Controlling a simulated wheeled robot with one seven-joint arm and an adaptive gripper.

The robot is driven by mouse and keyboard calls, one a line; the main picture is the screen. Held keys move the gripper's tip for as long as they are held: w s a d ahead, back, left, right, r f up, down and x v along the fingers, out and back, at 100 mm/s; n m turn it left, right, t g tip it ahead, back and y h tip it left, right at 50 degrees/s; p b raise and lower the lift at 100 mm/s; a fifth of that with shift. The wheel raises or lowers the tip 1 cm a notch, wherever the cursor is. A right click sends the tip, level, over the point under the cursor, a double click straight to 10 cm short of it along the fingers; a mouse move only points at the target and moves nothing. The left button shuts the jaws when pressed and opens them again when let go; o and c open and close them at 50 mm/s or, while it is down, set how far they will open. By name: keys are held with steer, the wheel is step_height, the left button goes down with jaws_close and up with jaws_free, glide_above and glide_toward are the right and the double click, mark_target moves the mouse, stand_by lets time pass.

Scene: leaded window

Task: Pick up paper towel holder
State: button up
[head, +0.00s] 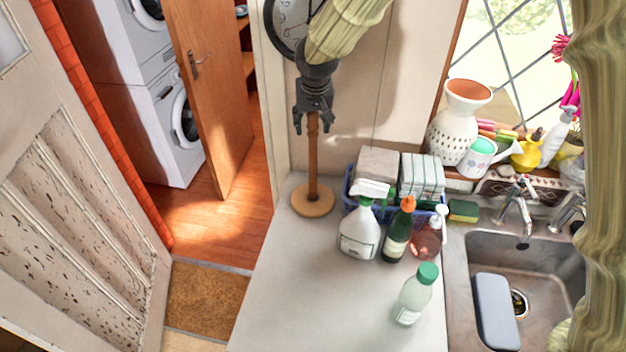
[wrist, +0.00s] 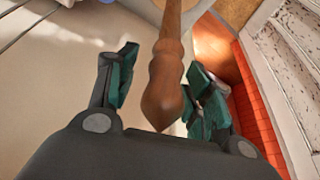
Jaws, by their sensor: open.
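The paper towel holder (head: 313,165) is a brown wooden post on a round, lighter wooden base. It stands upright on the left part of the pale counter, close to the counter's left edge. My gripper (head: 313,118) is above and around the top of the post in the head view. In the wrist view the post (wrist: 166,70) runs between the two teal fingers of my gripper (wrist: 160,90), with its rounded tip towards the palm. The fingers are apart, with a gap on the left; the right finger is very close to the post, and I cannot tell whether it touches.
A blue basket (head: 347,190) with grey blocks stands right of the base. A white spray bottle (head: 360,235), a dark orange-topped bottle (head: 397,236) and a green-capped bottle (head: 412,298) stand nearby. The sink (head: 550,262) lies right. The counter's front left (head: 290,270) is clear.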

steer(key=shift+c, duration=0.4)
jaws_close()
